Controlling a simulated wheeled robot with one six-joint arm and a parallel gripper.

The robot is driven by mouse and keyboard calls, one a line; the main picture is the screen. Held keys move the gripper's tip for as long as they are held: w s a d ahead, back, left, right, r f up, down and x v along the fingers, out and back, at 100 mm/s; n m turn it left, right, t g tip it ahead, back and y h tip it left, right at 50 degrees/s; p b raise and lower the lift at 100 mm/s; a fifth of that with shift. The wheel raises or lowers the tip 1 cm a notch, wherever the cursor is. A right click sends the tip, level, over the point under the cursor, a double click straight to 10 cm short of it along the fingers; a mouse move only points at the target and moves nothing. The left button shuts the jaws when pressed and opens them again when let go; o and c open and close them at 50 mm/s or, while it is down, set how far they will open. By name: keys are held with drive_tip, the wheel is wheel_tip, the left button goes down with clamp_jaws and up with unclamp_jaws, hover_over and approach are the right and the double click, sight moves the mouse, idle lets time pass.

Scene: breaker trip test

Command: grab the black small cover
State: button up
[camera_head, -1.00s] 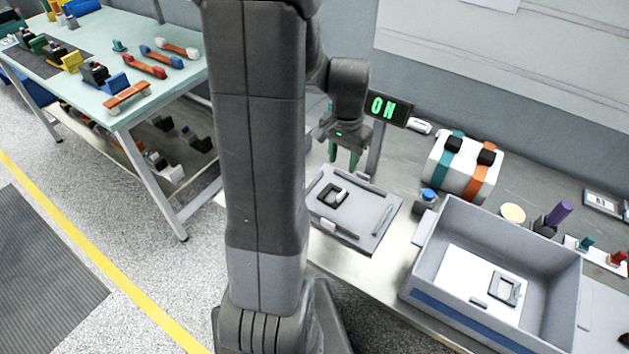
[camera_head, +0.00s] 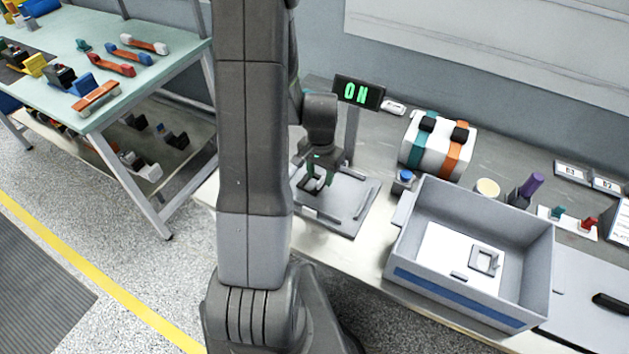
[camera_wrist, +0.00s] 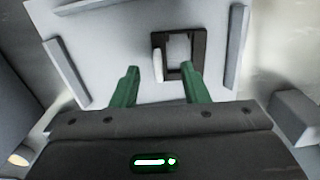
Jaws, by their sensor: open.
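The black small cover (camera_wrist: 201,50) is a dark square frame around a pale middle. It lies on a light grey plate in the wrist view, with a white upright piece (camera_wrist: 157,65) at its left side. My gripper (camera_wrist: 160,72) is open, its two green fingers apart. In the wrist picture the fingertips lie below and to the left of the cover's middle; the right finger overlaps its lower edge. In the head view my gripper (camera_head: 320,180) is low over the plate (camera_head: 345,220), and its fingers partly hide the cover. Nothing is seen held.
The plate has raised grey bars (camera_wrist: 236,47) along its sides. A grey bin (camera_head: 405,255) with a white panel and a second frame stands to the right. A blue-topped button (camera_head: 404,176) is between plate and bin.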

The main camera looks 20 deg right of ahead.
drive_tip(key=shift+f, duration=1.45)
drive_tip(key=shift+c, duration=0.2)
clamp_jaws()
drive_tip(key=shift+r, duration=0.1)
